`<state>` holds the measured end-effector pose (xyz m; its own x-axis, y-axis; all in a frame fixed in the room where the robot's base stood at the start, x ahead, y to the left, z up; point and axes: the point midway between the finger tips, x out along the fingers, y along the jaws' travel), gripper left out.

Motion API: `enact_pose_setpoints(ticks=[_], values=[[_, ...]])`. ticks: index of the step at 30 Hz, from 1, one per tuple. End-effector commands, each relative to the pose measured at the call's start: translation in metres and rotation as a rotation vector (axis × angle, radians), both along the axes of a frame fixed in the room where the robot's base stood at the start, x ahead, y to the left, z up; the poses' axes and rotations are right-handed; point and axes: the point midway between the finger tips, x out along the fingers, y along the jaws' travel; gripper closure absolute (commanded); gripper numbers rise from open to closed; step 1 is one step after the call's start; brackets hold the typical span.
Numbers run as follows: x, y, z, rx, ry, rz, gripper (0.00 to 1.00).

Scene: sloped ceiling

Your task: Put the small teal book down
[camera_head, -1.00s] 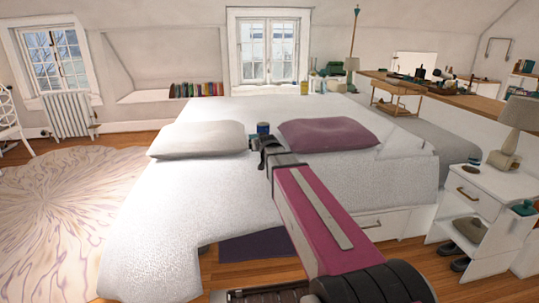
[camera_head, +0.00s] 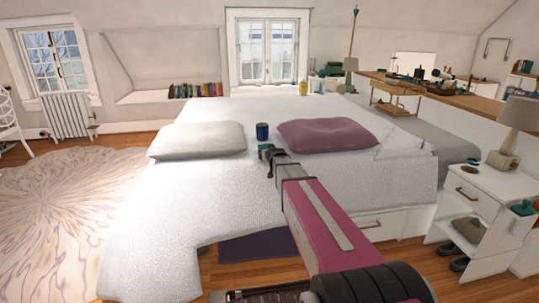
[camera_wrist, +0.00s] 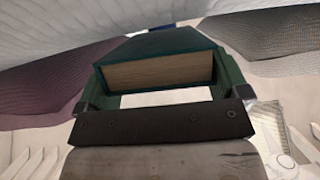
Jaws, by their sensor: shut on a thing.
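The small teal book (camera_wrist: 160,50) is between the fingers of my gripper (camera_wrist: 160,95) in the wrist view, with its pale page edge facing the camera. My gripper is shut on it. In the head view my gripper (camera_head: 268,155) is over the white bed (camera_head: 180,215), just in front of a blue can or mug (camera_head: 262,131). Only a small bit of teal shows at its tip there. I cannot tell whether the book touches the bed.
A grey pillow (camera_head: 198,140) lies left of my gripper and a purple pillow (camera_head: 328,134) right of it. The bed's front left is clear. A white nightstand (camera_head: 490,195) with a lamp (camera_head: 517,125) stands at the right.

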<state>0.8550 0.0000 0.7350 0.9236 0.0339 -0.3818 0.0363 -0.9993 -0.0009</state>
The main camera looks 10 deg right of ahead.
Motion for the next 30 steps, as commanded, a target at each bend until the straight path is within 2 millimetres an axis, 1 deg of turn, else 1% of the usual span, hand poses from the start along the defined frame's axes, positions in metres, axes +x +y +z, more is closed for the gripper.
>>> enact_pose_setpoints(ticks=[12,13,14,23,26,30], values=[[0.0,0.0,-0.006,-0.001,0.0,0.0,0.36],[0.0,0.0,-0.006,-0.001,0.001,0.0,0.03],[0.0,0.0,-0.006,-0.001,0.0,0.0,0.0],[-0.001,0.0,-0.005,-0.001,0.0,0.0,0.0],[-0.008,0.0,-0.003,-0.001,0.0,0.0,0.0],[-0.024,-0.001,0.004,-0.001,-0.001,0.0,0.0]])
